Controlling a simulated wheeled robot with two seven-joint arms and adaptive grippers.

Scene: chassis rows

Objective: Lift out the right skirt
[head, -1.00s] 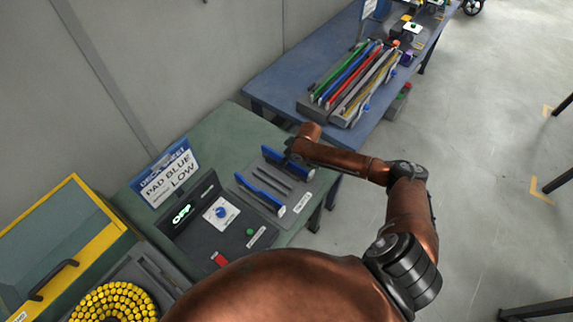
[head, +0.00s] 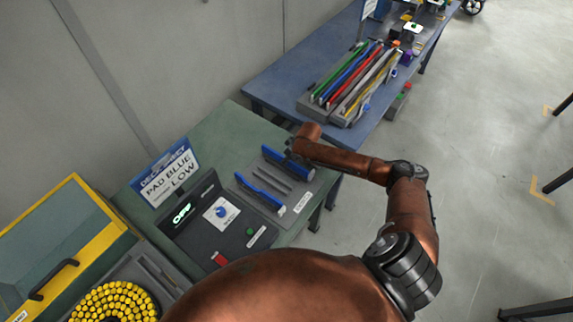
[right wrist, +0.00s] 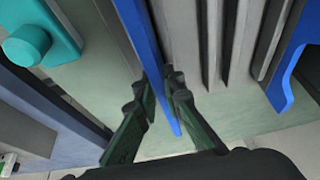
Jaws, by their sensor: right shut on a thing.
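The right skirt (head: 275,156) is a long blue strip at the right side of a grey slotted holder (head: 243,198) on the green table. My right gripper (head: 299,150) is at this skirt, its fingers mostly hidden by my wrist in the head view. In the right wrist view my right gripper (right wrist: 163,96) is shut on the right skirt (right wrist: 146,40), with one dark finger on each side. I cannot tell whether the skirt is clear of its slot. The left skirt (head: 258,188) stands apart at the holder's left; it also shows in the right wrist view (right wrist: 287,62). My left gripper is not in view.
A dark panel (head: 205,240) with a white dial plate lies left of the holder, behind it a "PAD BLUE LOW" sign (head: 172,174). A blue table (head: 275,88) with a rack of coloured strips (head: 345,85) stands behind.

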